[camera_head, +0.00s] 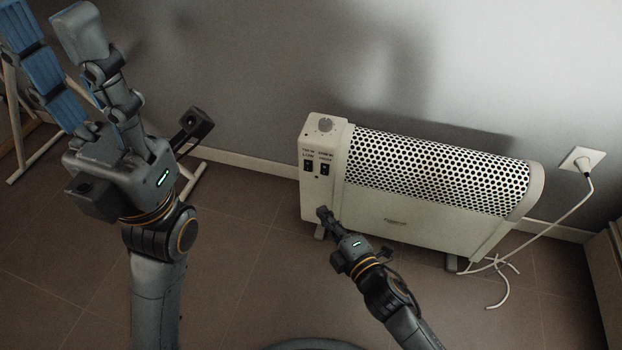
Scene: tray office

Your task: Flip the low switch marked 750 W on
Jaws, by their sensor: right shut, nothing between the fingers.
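A white heater (435,185) with a perforated front stands on the floor against the wall. Its left end panel carries two black rocker switches, a left one (308,166) and a right one (325,169), under small printed labels. The left label seems to read 750 W, but the print is hard to make out. I cannot tell either rocker's position. My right gripper (322,212) is shut and empty, below the switches near the panel's lower part; contact is unclear. My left gripper (85,40) is raised at the left, far from the heater; its finger opening is unclear.
A white cord (570,212) runs from the wall socket (582,160) to the floor at right. A wooden-legged stand (20,165) with blue slats is behind my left arm. The tiled floor between is clear.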

